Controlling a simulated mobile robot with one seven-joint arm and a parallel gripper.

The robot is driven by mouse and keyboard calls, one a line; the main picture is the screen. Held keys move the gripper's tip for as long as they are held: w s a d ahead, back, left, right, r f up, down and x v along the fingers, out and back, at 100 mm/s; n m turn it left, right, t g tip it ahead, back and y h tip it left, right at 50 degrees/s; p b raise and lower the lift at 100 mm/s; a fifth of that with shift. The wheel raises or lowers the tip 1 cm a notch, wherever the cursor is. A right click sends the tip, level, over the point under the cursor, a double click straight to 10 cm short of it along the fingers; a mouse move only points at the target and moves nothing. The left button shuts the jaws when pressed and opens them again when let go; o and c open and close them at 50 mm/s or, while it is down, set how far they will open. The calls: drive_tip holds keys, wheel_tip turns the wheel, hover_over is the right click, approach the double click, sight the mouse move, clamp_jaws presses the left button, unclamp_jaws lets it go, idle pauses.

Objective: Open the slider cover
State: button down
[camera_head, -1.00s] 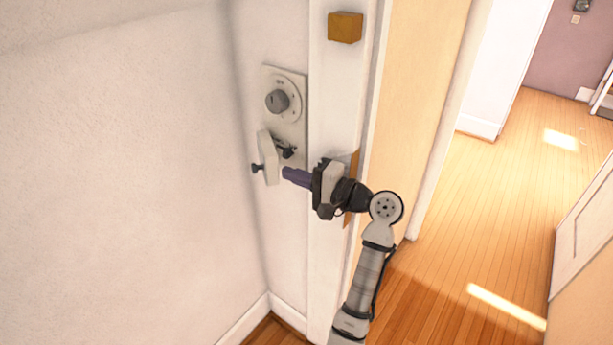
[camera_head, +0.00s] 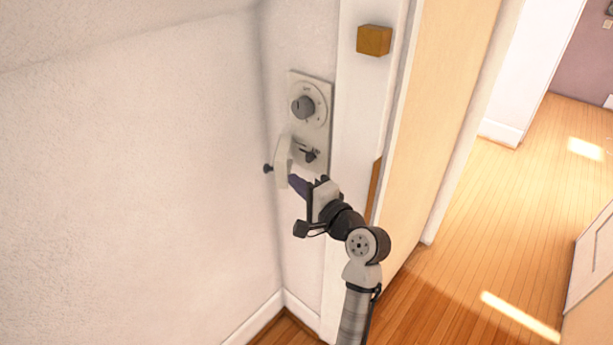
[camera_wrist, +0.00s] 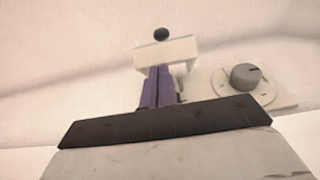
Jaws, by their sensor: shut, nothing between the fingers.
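The slider cover (camera_head: 283,158) is a white block with a dark round knob (camera_head: 267,168). It stands out at an angle from the left side of a white wall plate (camera_head: 322,122), and the dark slider part (camera_head: 309,155) shows beside it. In the wrist view the cover (camera_wrist: 178,50) and its black knob (camera_wrist: 161,34) lie just beyond my fingertips. My gripper (camera_head: 294,180) has purple fingers that are together and empty. The fingertips are at the cover's inner, right-hand side; I cannot tell whether they touch it.
A grey dial (camera_head: 303,108) sits on the plate above the slider; it also shows in the wrist view (camera_wrist: 245,76). A plain wall (camera_head: 130,190) is close on the left. A door frame with a brass-coloured block (camera_head: 374,40) is on the right. Open wooden floor (camera_head: 490,210) lies farther right.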

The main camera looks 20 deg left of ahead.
sight(279, 185)
drive_tip(key=shift+m+t, duration=0.3)
drive_tip(key=shift+t, duration=0.1)
drive_tip(key=shift+s+a+p, duration=0.25)
drive_tip(key=shift+s+a, duration=0.05)
drive_tip(key=shift+a, duration=0.3)
drive_tip(key=shift+s+a+p, duration=0.3)
drive_tip(key=shift+a, duration=0.35)
drive_tip(key=shift+s+a+p, duration=0.25)
drive_tip(key=shift+s+a, duration=0.05)
drive_tip(key=shift+a, duration=0.3)
